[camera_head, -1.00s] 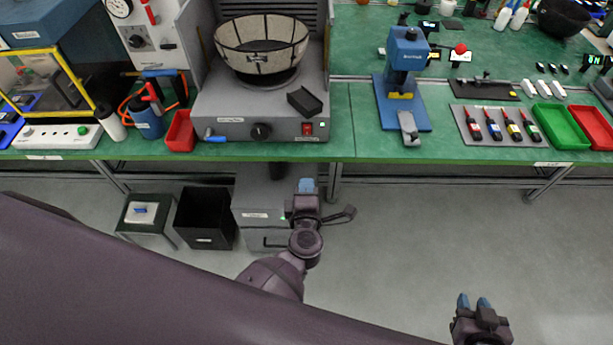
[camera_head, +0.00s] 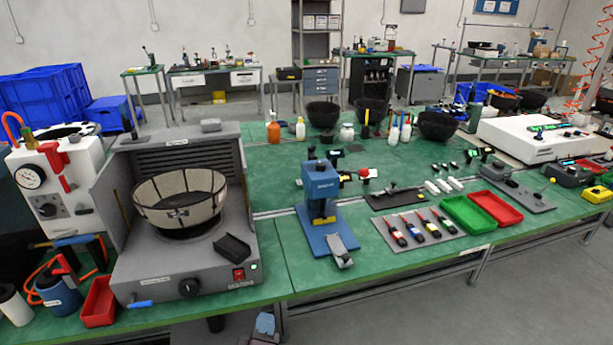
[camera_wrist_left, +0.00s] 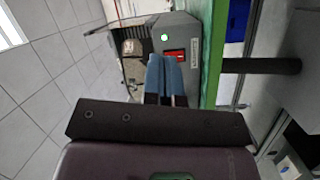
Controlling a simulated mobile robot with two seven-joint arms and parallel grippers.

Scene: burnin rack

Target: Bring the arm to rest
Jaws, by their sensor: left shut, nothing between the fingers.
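My left gripper (camera_head: 265,324) shows only by its blue fingertips at the bottom edge of the head view, below the front edge of the green bench. In the left wrist view its two blue fingers (camera_wrist_left: 166,76) lie together, shut and empty. The grey machine (camera_wrist_left: 183,50) with its red switch shows beyond the fingertips there, apart from them as far as I can tell. My right gripper is outside both present views.
The green bench (camera_head: 270,210) carries the grey machine with a mesh bowl (camera_head: 180,205), a blue press (camera_head: 322,190), a green tray (camera_head: 467,215) and a red tray (camera_head: 497,208). The floor (camera_head: 540,300) in front of the bench at right is clear.

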